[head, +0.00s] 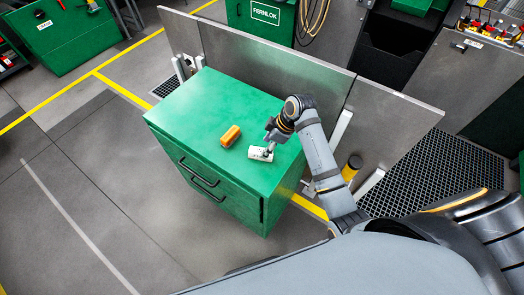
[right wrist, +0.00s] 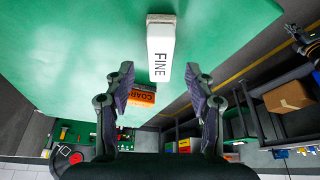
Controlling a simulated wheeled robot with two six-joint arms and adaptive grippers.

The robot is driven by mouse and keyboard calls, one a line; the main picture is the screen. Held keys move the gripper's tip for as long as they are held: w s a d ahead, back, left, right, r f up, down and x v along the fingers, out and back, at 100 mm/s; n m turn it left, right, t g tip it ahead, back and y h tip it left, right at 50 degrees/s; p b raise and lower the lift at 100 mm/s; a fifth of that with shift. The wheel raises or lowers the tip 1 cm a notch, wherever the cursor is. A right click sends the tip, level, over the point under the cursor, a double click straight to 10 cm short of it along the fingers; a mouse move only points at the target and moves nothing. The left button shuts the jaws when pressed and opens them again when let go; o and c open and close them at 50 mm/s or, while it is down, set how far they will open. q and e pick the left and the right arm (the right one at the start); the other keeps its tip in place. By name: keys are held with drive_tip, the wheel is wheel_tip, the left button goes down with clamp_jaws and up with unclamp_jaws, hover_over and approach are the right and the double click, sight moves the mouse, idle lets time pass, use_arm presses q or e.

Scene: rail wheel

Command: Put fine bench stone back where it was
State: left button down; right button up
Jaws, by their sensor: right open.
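The fine bench stone (head: 261,154) is a white block on the green cabinet top, near its right front edge. In the right wrist view the white block (right wrist: 160,50) shows the word FINE. My right gripper (head: 271,146) is directly at the stone in the head view. In the right wrist view the right gripper (right wrist: 159,70) is open, its two fingers apart on either side of the stone's near end, with visible gaps. Whether the stone still rests fully on the top is partly hidden by the gripper. My left gripper is not in view.
An orange coarse stone (head: 231,135) lies left of the fine stone on the green cabinet (head: 205,95); it also shows in the right wrist view (right wrist: 142,94). Grey metal panels (head: 270,70) stand behind the cabinet. The left part of the cabinet top is clear.

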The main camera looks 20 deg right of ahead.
drive_tip(key=v, duration=0.6)
drive_tip(key=shift+r, duration=0.4)
drive_tip(key=shift+s+d, duration=0.1)
drive_tip(key=shift+d, duration=0.05)
drive_tip(key=s+d+f+m+t+h, duration=0.1)
drive_tip(key=s+d+f+m+h, duration=0.25)
drive_tip(key=s+m, duration=0.35)
drive_tip(key=s+d+f+m+h, duration=0.2)
drive_tip(key=s+f+m, duration=0.2)
drive_tip(key=s, duration=0.6)
drive_tip(key=s+d+f+g, duration=0.1)
drive_tip(key=s+f, duration=0.1)
drive_tip(key=f, duration=1.2)
drive_tip(key=s+d+f, duration=0.2)
drive_tip(key=f, duration=1.1)
drive_tip(key=s+f+g, duration=0.1)
drive_tip(key=s+f, duration=1.3)
drive_tip(key=s, duration=0.3)
drive_tip(key=shift+d+m+y, duration=0.25)
drive_tip(key=shift+m+y, duration=0.05)
drive_tip(key=shift+y, duration=0.05)
